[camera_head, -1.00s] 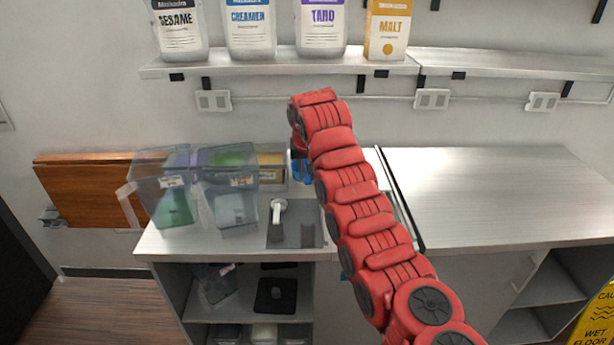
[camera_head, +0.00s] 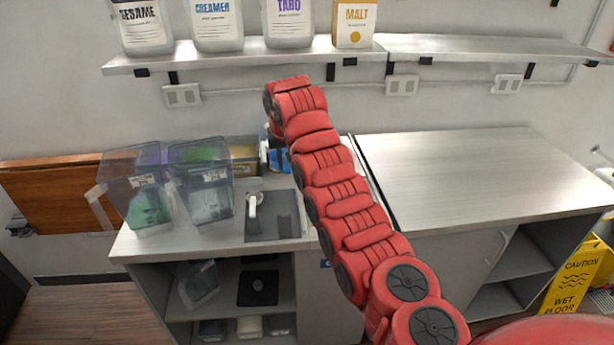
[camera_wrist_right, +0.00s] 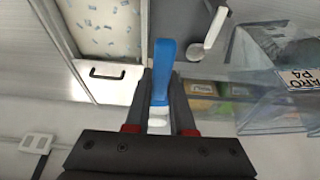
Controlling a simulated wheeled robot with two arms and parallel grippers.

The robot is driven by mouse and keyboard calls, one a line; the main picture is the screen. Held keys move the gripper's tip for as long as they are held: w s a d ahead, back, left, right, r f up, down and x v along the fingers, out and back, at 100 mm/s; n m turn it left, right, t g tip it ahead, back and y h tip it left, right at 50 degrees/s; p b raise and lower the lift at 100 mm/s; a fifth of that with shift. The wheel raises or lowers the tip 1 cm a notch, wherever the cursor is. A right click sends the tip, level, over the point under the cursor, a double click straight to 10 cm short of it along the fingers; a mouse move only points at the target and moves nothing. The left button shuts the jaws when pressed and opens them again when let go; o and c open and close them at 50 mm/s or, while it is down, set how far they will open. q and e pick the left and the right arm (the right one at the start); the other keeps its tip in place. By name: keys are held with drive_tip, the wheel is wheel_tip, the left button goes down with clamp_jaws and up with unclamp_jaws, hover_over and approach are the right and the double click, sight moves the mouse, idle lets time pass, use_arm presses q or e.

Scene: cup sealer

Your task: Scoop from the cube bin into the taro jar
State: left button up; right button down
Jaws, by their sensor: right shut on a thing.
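My right gripper (camera_wrist_right: 160,105) is shut on a scoop with a blue handle (camera_wrist_right: 163,68); its white part shows between the fingers. In the head view the gripper is mostly hidden behind my red arm, with a bit of blue (camera_head: 279,161) beside it. The cube bin (camera_wrist_right: 103,28), with small pale and blue pieces, lies at the upper left of the wrist view, beside a white panel with a black handle. A clear container with a TARO label (camera_wrist_right: 298,80) stands at the right of the wrist view. A TARO-labelled jar (camera_head: 289,22) stands on the shelf.
Two clear bins (camera_head: 137,195) (camera_head: 205,190) stand at the counter's left, near a white-handled lever (camera_head: 254,203). Sesame, creamer and malt packages (camera_head: 355,24) share the shelf. The right counter (camera_head: 460,175) is clear. A yellow wet-floor sign (camera_head: 573,277) stands at the right.

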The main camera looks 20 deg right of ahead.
drive_tip(key=s+d+f+g+p, duration=0.1)
drive_tip(key=s+d+f, duration=0.25)
drive_tip(key=d, duration=0.45)
drive_tip(key=s+d+f+g+p, duration=0.15)
drive_tip(key=d+f, duration=0.25)
drive_tip(key=d, duration=0.5)
wheel_tip(320, 180, down, 16)
drive_tip(key=b, duration=0.8)
drive_tip(key=shift+s+r+y, duration=0.2)
drive_tip(key=shift+r+y, duration=0.05)
drive_tip(key=shift+y, duration=0.05)
drive_tip(key=shift+a+f+t+b, duration=0.1)
drive_tip(key=shift+f+t+b, duration=0.05)
drive_tip(key=shift+t+b, duration=0.15)
